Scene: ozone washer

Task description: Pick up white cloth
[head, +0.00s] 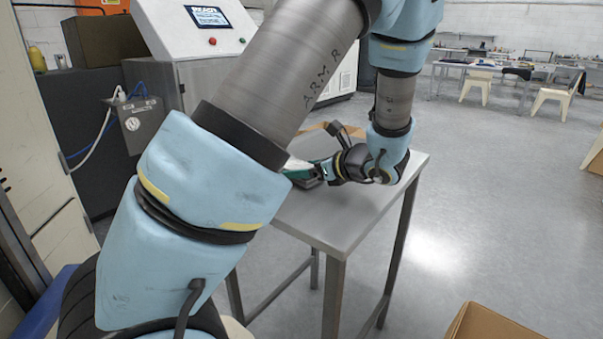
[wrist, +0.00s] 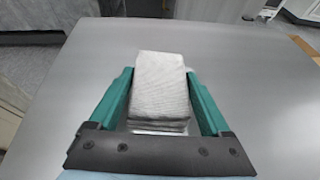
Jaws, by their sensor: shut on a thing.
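The white cloth (wrist: 160,85) shows in the wrist view as a folded, layered stack between the two green fingers of my gripper (wrist: 160,92). The gripper is shut on the cloth, with a finger along each side. In the head view my gripper (head: 318,170) is over the far left part of the grey metal table (head: 350,215), low near its top. My arm hides most of the cloth there. I cannot tell whether the cloth touches the table.
A machine with a screen (head: 200,30) stands behind the table at the left. A brown cardboard box (head: 490,322) is at the lower right. A brown edge (wrist: 305,48) shows at the table's right in the wrist view.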

